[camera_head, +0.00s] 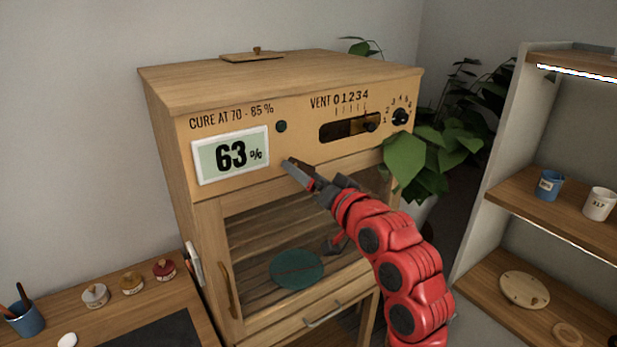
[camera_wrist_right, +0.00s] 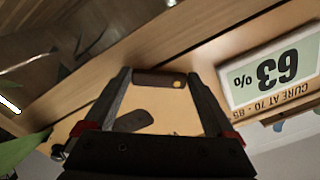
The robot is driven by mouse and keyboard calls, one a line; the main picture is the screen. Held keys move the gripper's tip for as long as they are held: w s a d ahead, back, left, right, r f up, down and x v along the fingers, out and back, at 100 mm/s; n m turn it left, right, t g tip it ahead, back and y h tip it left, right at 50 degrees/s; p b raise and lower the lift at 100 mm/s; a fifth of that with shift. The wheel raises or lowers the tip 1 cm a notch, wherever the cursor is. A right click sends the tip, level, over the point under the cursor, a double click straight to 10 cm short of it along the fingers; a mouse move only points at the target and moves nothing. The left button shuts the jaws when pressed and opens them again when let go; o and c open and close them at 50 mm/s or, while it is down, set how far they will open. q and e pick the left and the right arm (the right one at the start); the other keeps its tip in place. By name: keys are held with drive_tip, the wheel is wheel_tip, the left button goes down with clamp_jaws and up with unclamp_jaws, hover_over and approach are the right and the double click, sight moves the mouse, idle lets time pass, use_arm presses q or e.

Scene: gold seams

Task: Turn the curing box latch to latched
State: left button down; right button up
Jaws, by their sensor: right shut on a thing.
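The curing box (camera_head: 190,120) is a wooden cabinet with a glass-fronted door (camera_head: 210,235) below its front panel. The latch is a short dark brown bar with a brass pin; it shows between my fingertips in the right wrist view (camera_wrist_right: 158,77). In the head view it is mostly hidden by my gripper. My right gripper (camera_head: 297,170) is at the panel's lower edge, just right of the 63% display (camera_head: 232,154). Its two fingers (camera_wrist_right: 160,82) are shut on the latch, one at each end. My left gripper is in neither view.
A vent slider (camera_head: 348,125), a black dial (camera_head: 400,117) and a dark green button (camera_head: 281,127) are on the panel. Plant leaves (camera_head: 420,160) hang at the box's right. A shelf (camera_head: 520,190) with cups stands further right. Small jars (camera_head: 132,283) stand on the left bench.

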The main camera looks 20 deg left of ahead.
drive_tip(key=shift+s+a+f+m+p, duration=0.1)
drive_tip(key=shift+s+a+m+p, duration=0.2)
drive_tip(key=shift+m+p, duration=1.05)
drive_tip(key=shift+s+a+f+m+p, duration=0.2)
drive_tip(key=shift+m+p, duration=0.3)
drive_tip(key=shift+m, duration=1.75)
drive_tip(key=shift+s+a+r+m+p, duration=0.1)
drive_tip(key=shift+s+a+m+p, duration=0.2)
drive_tip(key=shift+m+p, duration=1.05)
drive_tip(key=shift+d+m+b, duration=0.1)
drive_tip(key=shift+m+b, duration=0.3)
drive_tip(key=shift+m, duration=0.25)
drive_tip(key=o, duration=1.1)
drive_tip(key=shift+c, duration=0.2)
drive_tip(key=shift+s, duration=0.1)
